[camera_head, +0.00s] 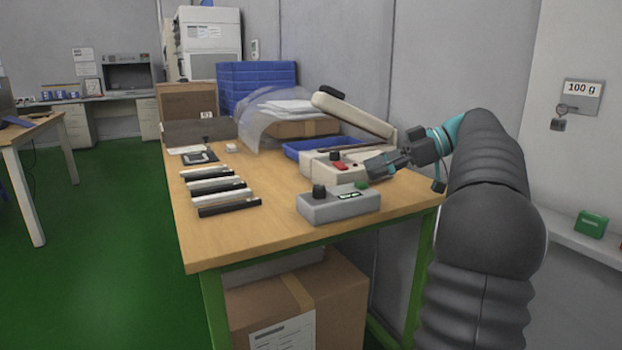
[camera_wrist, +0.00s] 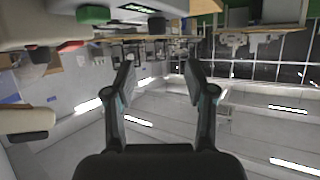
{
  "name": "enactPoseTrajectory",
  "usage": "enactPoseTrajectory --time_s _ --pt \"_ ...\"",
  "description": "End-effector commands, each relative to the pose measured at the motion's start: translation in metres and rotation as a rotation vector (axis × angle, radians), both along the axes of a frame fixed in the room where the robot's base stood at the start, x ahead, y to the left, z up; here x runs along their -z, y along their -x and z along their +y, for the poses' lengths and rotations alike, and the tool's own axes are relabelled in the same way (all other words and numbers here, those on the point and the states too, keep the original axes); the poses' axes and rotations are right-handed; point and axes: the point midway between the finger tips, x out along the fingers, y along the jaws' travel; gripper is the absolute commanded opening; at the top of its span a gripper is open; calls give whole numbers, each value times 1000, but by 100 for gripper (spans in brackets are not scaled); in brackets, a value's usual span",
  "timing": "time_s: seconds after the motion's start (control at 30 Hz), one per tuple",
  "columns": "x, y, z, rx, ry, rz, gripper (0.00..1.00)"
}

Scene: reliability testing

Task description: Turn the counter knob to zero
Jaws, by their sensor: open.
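The grey counter box (camera_head: 338,208) sits near the front right of the wooden table. It has a black knob (camera_head: 319,191) at its left, a small lit display (camera_head: 348,196) and a green button (camera_head: 361,183) at its right. In the wrist view the picture is upside down; the display (camera_wrist: 138,8), the green button (camera_wrist: 93,14) and a black knob (camera_wrist: 157,25) show at the top. The knob's setting and the digits are too small to read. My gripper (camera_head: 373,169) is open and empty, behind and above the box's right end, apart from the knob; its fingers also show in the wrist view (camera_wrist: 158,80).
A beige device (camera_head: 340,172) with a red switch and raised arm (camera_head: 352,113) stands just behind the counter, close to my gripper. Several dark and white strips (camera_head: 222,190) lie at left. A blue tray (camera_head: 305,148) is farther back. The table's front left is clear.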

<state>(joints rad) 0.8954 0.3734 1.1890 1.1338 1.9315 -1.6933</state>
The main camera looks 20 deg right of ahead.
Motion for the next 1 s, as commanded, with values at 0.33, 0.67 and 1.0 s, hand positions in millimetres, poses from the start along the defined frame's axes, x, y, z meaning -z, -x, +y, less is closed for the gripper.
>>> enactPoseTrajectory --time_s 0.33,0.67,1.0 --pt "9 -12 17 -17 -1 -37 55" --pt "33 -40 67 -16 -1 -35 55" --pt "48 -58 100 -12 -1 -35 55"
